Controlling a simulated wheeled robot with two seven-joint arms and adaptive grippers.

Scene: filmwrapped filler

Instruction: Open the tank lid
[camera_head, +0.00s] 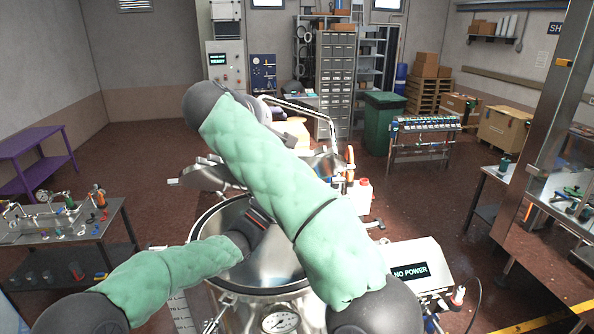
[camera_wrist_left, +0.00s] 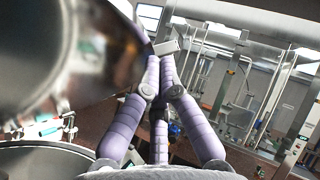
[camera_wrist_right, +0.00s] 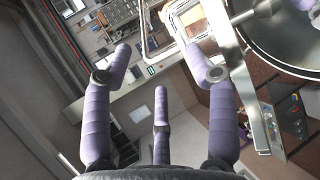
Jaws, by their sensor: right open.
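The steel tank (camera_head: 275,277) stands open-topped in front of me. A tilted steel disc that looks like its lid (camera_head: 208,174) is raised at the far left of the rim, partly hidden by my right arm. A blurred shiny dome, likely the lid, fills the upper left of the left wrist view (camera_wrist_left: 50,50). My left gripper (camera_wrist_left: 160,65) has its purple fingers drawn together; a small grey block (camera_wrist_left: 167,46) is at their tips, whether held I cannot tell. My right gripper (camera_wrist_right: 158,52) is open and empty, beside the round steel opening (camera_wrist_right: 290,35); my arm hides it in the head view.
A control box reading "NO POWER" (camera_head: 412,270) sits right of the tank. A pressure gauge (camera_head: 281,321) is on the tank's front. A side table with fittings (camera_head: 65,235) stands at left. A white bottle (camera_head: 362,195) is behind the tank. Open floor lies beyond.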

